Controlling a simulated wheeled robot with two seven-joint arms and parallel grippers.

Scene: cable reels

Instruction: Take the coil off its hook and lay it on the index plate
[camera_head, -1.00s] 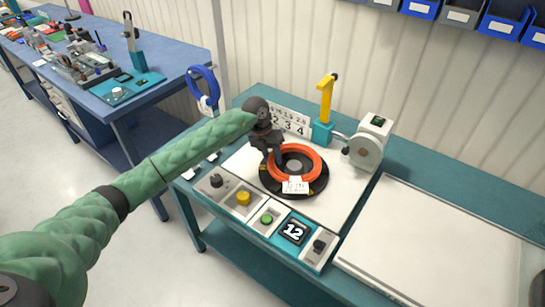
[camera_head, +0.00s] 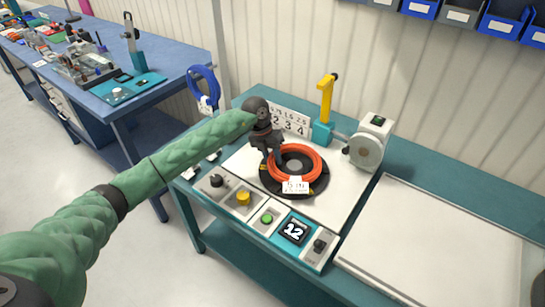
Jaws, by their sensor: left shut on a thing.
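An orange coil (camera_head: 312,177) with a white tag (camera_head: 295,187) lies over the round black index plate (camera_head: 268,183) on the teal bench. My left gripper (camera_head: 274,158) points down at the coil's left side and is shut on it. The fingertips are small and partly hidden at the coil's rim. I cannot tell whether the coil rests fully on the plate. A blue coil (camera_head: 204,83) hangs at the bench's back left corner. The yellow post (camera_head: 325,98) behind the plate carries no coil. My right gripper is not in view.
A grey-white wheel unit (camera_head: 366,149) stands right of the plate. A white board (camera_head: 440,240) covers the right side.

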